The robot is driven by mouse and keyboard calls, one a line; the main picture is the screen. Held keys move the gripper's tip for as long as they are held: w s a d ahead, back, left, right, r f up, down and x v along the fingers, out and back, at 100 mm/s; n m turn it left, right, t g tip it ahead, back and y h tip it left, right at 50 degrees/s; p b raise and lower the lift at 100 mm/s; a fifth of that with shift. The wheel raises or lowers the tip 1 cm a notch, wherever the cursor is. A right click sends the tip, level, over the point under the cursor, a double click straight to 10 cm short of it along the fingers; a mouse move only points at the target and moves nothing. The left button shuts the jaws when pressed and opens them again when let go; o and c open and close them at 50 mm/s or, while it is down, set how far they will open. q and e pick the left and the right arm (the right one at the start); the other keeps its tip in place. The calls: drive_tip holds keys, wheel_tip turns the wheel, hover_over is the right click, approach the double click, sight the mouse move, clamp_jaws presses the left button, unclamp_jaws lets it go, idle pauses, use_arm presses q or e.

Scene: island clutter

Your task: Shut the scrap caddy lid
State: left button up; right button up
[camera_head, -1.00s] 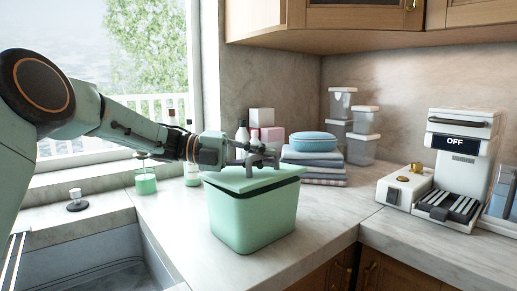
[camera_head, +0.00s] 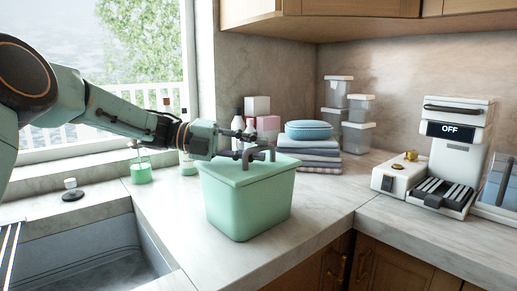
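The scrap caddy (camera_head: 245,209) is a pale green tapered bin standing upright on the counter, near the sink. Its flat green lid (camera_head: 225,172) lies level across the top, and I see no dark gap along the front rim. My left gripper (camera_head: 259,155) comes in from the left, just over the lid's back part. Its dark fingers and grey, bent tips point right and down at the lid. Whether they touch it, or how far apart they are, is unclear. The lid's back edge is partly hidden behind the gripper. My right gripper is not in view.
Folded cloths (camera_head: 311,151) with a blue case (camera_head: 308,130) stand behind the caddy, near clear stacked containers (camera_head: 358,138). A white coffee machine (camera_head: 452,150) stands at right. The sink (camera_head: 105,262) is at front left. Counter right of the caddy is clear.

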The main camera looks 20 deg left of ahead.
use_arm(q)
drive_tip(key=v, duration=1.1)
drive_tip(key=shift+w+f, duration=0.1)
